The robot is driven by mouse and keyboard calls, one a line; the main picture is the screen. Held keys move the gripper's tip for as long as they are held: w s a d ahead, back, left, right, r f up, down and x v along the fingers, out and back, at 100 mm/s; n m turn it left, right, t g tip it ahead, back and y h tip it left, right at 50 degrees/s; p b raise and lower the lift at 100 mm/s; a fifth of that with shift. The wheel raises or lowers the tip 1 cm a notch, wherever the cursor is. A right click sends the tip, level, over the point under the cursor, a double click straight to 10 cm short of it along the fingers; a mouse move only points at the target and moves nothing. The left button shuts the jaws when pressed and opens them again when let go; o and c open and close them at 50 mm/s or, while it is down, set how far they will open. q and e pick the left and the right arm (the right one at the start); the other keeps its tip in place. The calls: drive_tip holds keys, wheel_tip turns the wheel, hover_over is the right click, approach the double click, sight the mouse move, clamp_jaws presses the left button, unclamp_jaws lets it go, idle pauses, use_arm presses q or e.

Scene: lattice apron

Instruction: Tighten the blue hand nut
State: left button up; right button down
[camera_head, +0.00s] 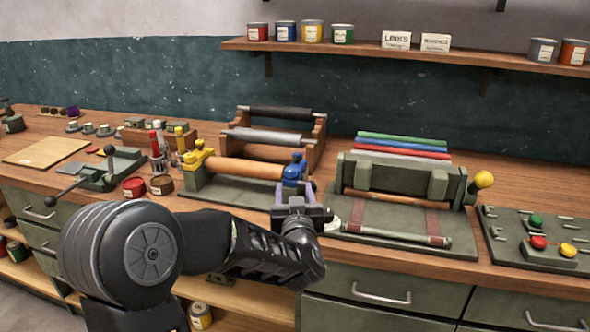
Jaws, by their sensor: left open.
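The blue hand nut (294,169) sits at the right end of a bench fixture that carries a wooden roller (245,170). A yellow hand nut (197,157) sits at the fixture's left end. My left gripper (296,190) is open, with its fingers pointing away from me at the near side of the blue nut. The fingertips overlap the nut's lower part in the picture; I cannot tell whether they touch it. My gripper body hides the fixture's front right corner. My right gripper is not in view.
A green press (400,180) with a yellow-knobbed handle (482,180) stands close on the right. Red and brown tins (134,187) and upright tools stand left of the fixture. A rack with dark and grey rollers (280,113) is behind. A shelf (380,55) with cans hangs above.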

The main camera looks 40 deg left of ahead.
sight(291, 173)
use_arm(q)
drive_tip(key=shift+p+x, duration=0.6)
drive_tip(key=shift+x, duration=3.45)
drive_tip(key=shift+s+a+r, duration=0.1)
drive_tip(key=shift+s+r, duration=0.05)
clamp_jaws()
